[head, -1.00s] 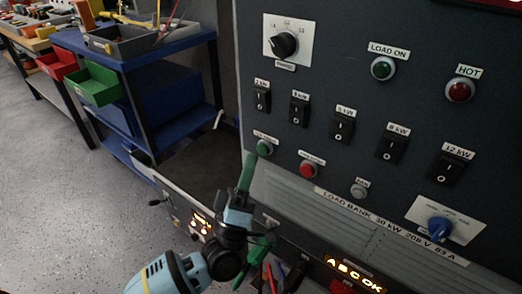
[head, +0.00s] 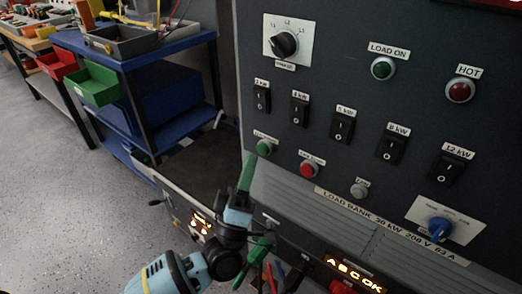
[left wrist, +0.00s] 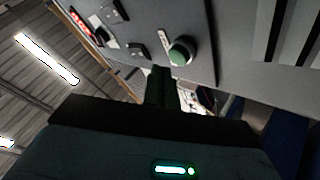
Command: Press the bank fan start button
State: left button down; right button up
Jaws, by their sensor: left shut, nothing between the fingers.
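The green fan start button (head: 264,148) sits at the lower left of the dark load bank panel (head: 330,60). Its small label above it is hard to read. My left gripper (head: 248,160) is shut and empty, with its green fingertips just left of and slightly below the button. In the left wrist view the green button (left wrist: 181,52) stands out from the panel in a pale ring, a little right of and above my closed fingertips (left wrist: 160,75). A small gap shows there; contact is not visible. My right gripper is not seen.
A red button (head: 308,170) and a grey button (head: 358,191) lie to the right. Rocker switches (head: 342,127) run above. A blue knob (head: 439,229) is at lower right. A blue shelf cart (head: 165,50) stands left, with open floor (head: 60,200) in front.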

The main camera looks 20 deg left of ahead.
pick_arm(q)
jog(key=shift+w, duration=0.1)
jog(key=shift+w+d, duration=0.15)
jog(key=shift+w, duration=0.15)
jog(key=shift+w, duration=0.25)
dwell(0.5)
jog(key=shift+w+d+b, duration=0.1)
jog(key=shift+w+b, duration=0.05)
jog(key=shift+b, duration=0.2)
jog(key=shift+s+a+p, duration=0.3)
jog(key=shift+s+p, duration=0.15)
jog(key=shift+s, duration=0.4)
